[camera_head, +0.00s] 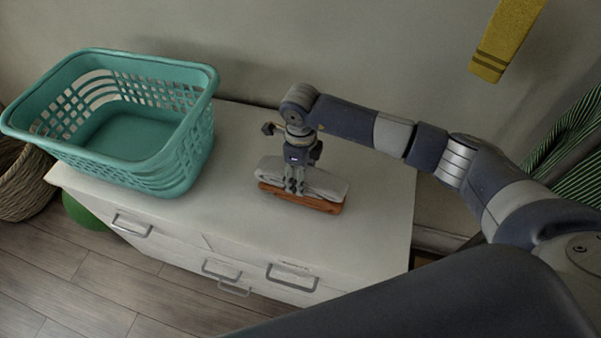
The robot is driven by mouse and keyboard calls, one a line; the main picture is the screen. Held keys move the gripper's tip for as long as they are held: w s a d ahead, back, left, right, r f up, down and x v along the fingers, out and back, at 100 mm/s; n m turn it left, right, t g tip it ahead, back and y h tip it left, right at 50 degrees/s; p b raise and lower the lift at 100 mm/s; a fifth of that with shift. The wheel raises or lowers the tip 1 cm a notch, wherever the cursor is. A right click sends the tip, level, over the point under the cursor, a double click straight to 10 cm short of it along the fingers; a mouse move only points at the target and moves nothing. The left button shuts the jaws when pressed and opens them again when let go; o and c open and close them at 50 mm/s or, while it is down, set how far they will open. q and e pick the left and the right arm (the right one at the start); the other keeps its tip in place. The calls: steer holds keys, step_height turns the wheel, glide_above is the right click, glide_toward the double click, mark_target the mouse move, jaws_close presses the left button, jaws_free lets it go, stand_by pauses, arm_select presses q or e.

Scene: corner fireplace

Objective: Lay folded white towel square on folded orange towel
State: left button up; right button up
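The folded white towel (325,184) lies on top of the folded orange towel (325,205), on the white cabinet. Their long sides run about the same way. The orange towel shows as a band along the front and right under the white one. My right gripper (295,187) points down at the white towel, left of its middle. Its fingertips overlap the towel's front face, low near the orange towel. Whether the fingers grip the white towel or only stand around it is not clear. The far side of both towels is hidden. My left gripper is out of view.
A teal laundry basket (187,160) stands on the left of the white cabinet top (237,200), which is bare between basket and towels. A wicker basket (25,190) and a green round object (82,212) are on the floor at left. A yellow item (508,35) hangs on the wall.

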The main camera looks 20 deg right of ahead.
steer(key=shift+f+b, duration=0.45)
steer(key=o, duration=1.2)
steer(key=shift+o, duration=0.2)
